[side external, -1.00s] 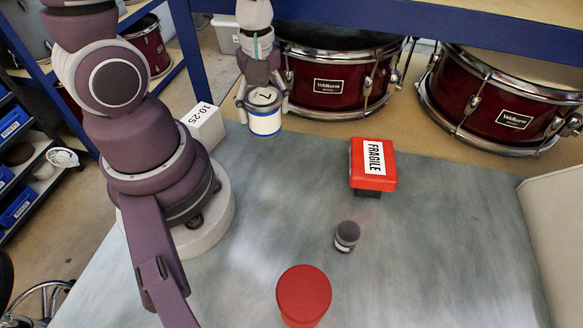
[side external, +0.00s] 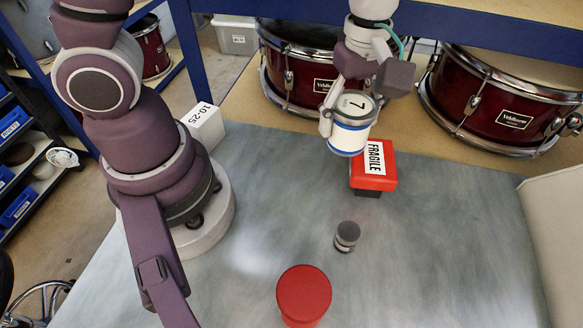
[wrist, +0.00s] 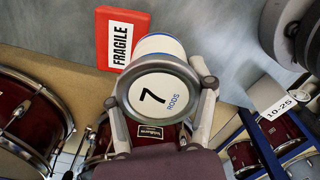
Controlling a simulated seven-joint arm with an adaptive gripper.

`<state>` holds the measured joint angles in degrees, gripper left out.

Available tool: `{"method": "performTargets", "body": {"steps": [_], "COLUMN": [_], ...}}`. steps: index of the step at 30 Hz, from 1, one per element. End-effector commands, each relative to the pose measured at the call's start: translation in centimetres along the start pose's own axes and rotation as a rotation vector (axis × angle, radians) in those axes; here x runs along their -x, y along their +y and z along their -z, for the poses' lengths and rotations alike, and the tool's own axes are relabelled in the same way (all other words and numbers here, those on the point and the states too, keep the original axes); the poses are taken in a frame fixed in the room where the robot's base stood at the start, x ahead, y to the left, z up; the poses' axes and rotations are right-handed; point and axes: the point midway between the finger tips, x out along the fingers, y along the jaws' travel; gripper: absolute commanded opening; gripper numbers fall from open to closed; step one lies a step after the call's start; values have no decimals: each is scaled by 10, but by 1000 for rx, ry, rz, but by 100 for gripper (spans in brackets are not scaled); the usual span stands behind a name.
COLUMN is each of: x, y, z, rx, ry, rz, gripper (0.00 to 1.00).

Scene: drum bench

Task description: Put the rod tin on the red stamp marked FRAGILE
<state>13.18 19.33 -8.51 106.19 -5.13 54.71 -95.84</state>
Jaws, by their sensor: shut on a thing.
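The rod tin (side external: 350,122) is a white can with a blue band and a lid marked 7; the wrist view shows "7 RODS" on its lid (wrist: 158,98). My gripper (side external: 348,114) is shut on the tin and holds it in the air, tilted. The red stamp marked FRAGILE (side external: 382,179) sits on the bench with its white label up. In the side view the tin overlaps the stamp's upper left edge; the stamp (wrist: 122,22) lies beyond the tin in the wrist view. I see no contact between them.
A small grey-topped cylinder (side external: 347,235) and a red round-topped object (side external: 303,294) stand on the bench (side external: 440,250) nearer the camera. A white box marked 10-25 (side external: 203,126) is beside my base. Red drums (side external: 505,110) stand behind, and a pale panel (side external: 555,230) is at right.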

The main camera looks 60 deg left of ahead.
Motion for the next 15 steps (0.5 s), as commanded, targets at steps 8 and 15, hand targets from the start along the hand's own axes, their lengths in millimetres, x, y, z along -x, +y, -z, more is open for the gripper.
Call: {"method": "performTargets", "body": {"steps": [8, 15], "x": [-4, -36], "y": [46, 52], "z": [-6, -7], "rx": [0, 0], "ry": [-1, 1], "rz": [0, 2], "gripper": [17, 16]}}
